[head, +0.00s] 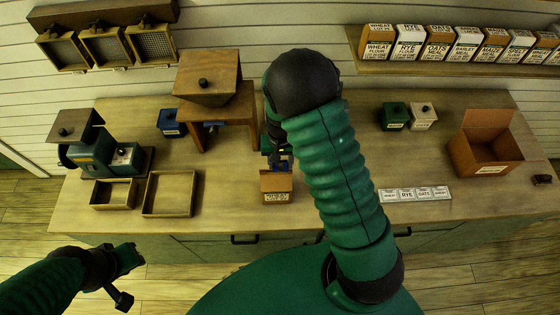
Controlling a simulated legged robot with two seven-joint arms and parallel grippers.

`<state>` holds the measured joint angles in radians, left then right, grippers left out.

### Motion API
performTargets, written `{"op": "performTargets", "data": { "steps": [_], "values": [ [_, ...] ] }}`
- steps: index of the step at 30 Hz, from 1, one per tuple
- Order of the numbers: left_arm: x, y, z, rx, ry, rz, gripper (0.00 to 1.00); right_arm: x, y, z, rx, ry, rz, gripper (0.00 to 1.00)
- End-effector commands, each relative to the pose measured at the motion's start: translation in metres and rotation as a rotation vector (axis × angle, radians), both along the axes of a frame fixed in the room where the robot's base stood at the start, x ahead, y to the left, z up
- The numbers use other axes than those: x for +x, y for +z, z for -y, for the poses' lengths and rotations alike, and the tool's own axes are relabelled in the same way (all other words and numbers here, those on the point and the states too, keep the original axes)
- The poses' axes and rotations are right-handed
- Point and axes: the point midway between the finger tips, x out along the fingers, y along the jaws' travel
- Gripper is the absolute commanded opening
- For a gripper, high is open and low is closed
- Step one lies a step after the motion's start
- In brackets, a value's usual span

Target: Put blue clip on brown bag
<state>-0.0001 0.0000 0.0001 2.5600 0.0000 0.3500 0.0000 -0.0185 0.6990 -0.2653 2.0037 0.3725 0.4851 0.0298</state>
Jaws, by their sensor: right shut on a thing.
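The brown bag (277,187) stands on the table near its front edge, with a white label on its front. My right gripper (279,158) is just behind and above the bag's top, shut on a small blue thing that appears to be the blue clip. My arm and gripper hide much of it, and I cannot tell whether it touches the bag. My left gripper (127,276) is low at the left, in front of the table, open and empty.
A hopper mill (215,100) stands behind left of the bag, with a blue box (172,122) beside it. Trays (169,193) lie at left. Green (394,116) and white boxes (422,116), a label strip (414,194) and an open carton (486,145) are at right.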

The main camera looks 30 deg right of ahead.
Motion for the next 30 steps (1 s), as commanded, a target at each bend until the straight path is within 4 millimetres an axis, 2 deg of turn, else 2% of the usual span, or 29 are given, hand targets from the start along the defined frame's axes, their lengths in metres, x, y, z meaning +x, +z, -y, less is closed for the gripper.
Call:
{"op": "performTargets", "data": {
  "steps": [30],
  "values": [
    [0.000,-0.006,0.000,0.000,0.000,0.000,0.27,0.000,-0.011,-0.006,0.000,0.000,0.000,0.09]
  ]
}}
